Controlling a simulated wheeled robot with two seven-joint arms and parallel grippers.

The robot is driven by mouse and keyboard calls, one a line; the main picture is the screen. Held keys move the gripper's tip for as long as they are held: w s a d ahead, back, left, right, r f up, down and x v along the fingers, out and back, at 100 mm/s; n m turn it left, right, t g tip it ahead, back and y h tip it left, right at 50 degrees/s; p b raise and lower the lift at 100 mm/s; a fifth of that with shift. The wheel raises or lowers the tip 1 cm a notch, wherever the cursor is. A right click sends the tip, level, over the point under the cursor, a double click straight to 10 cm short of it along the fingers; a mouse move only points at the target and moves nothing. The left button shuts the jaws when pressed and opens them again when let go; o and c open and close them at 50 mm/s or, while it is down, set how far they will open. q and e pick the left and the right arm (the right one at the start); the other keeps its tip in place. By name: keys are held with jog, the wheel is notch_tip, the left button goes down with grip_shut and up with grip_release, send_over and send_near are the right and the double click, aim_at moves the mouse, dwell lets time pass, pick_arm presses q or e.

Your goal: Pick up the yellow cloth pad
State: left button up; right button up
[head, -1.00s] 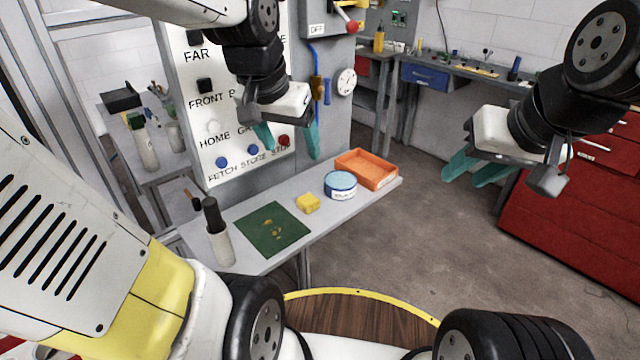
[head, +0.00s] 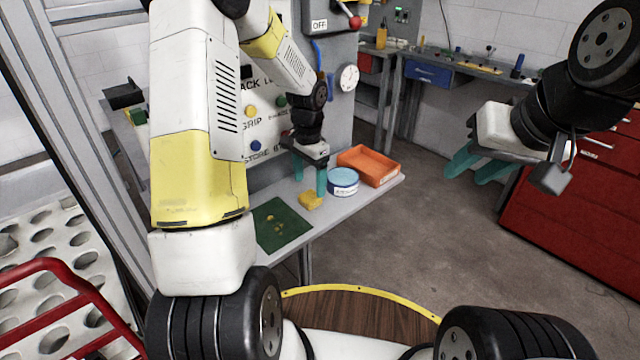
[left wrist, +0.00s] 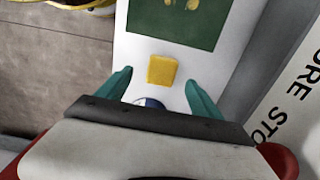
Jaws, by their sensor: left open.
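The yellow cloth pad (head: 311,200) lies on the narrow grey bench between the green mat and the blue-and-white tin. In the left wrist view the pad (left wrist: 162,70) shows ahead of the fingers, about midway between them. My left gripper (head: 309,178) is open and empty, pointing down above the bench near the pad; its teal fingers also show in the left wrist view (left wrist: 158,88). My right gripper (head: 478,166) is at the right, over the floor, with its teal fingers apart and nothing between them.
A round blue-and-white tin (head: 343,182) and an orange tray (head: 370,164) stand right of the pad. A green mat (head: 281,226) with small yellowish pieces lies to its left. A panel of labelled buttons (head: 262,112) stands behind the bench, partly hidden by my left arm.

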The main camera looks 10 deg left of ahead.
aim_at(310, 195)
pick_arm(q)
jog(key=f, duration=0.6)
jog(key=shift+w+f, duration=0.1)
jog(key=shift+w, duration=0.2)
jog(key=c, duration=1.6)
jog(key=shift+o, duration=0.2)
jog(key=shift+r, duration=0.6)
jog(key=r, duration=0.1)
jog(key=s+r, duration=0.1)
jog(key=shift+d+r, duration=0.2)
jog(key=shift+r, duration=0.1)
jog(key=s+d+r, duration=0.1)
jog(key=s+d, duration=0.3)
jog(key=s, duration=1)
jog(key=shift+s+r, duration=0.15)
jog(key=shift+s, duration=0.05)
jog(key=o, duration=0.6)
jog(key=c, duration=0.3)
jog(key=shift+w, duration=0.15)
